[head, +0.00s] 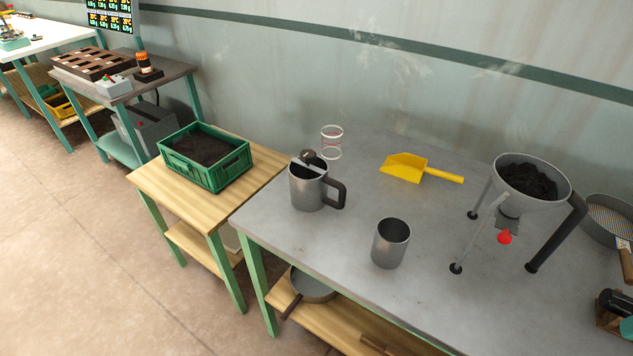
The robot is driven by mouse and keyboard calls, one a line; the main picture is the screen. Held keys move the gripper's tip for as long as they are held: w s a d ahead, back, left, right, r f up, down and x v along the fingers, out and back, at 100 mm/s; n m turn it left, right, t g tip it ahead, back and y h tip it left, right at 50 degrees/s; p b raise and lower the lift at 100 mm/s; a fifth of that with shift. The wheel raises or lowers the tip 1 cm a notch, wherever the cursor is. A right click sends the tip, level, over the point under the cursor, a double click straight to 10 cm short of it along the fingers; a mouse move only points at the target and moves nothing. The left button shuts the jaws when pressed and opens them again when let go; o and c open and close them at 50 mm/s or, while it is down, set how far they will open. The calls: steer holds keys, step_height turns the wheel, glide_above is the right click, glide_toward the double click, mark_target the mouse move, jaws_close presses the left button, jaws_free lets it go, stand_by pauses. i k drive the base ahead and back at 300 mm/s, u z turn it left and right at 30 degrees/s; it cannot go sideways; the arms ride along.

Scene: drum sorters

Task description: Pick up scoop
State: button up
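A yellow scoop (406,168) lies on the grey tabletop (345,240) near the wall in the head view. Its wide pan is on the left and its handle points right, toward the hopper. Nothing touches it, and all of it shows. My gripper is not in view.
A metal mug (308,190) with a dark handle and a plain metal cup (390,243) stand in front of the scoop. A grey hopper (537,205) on legs, filled with dark material, stands right. A green crate (222,177) sits on the wooden table. Bare tabletop surrounds the scoop.

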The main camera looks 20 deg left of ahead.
mark_target(423, 171)
steer(key=z, duration=2.85)
steer(key=k, duration=1.7)
steer(key=u, duration=2.55)
steer(key=i, duration=0.5)
steer(key=u, duration=0.05)
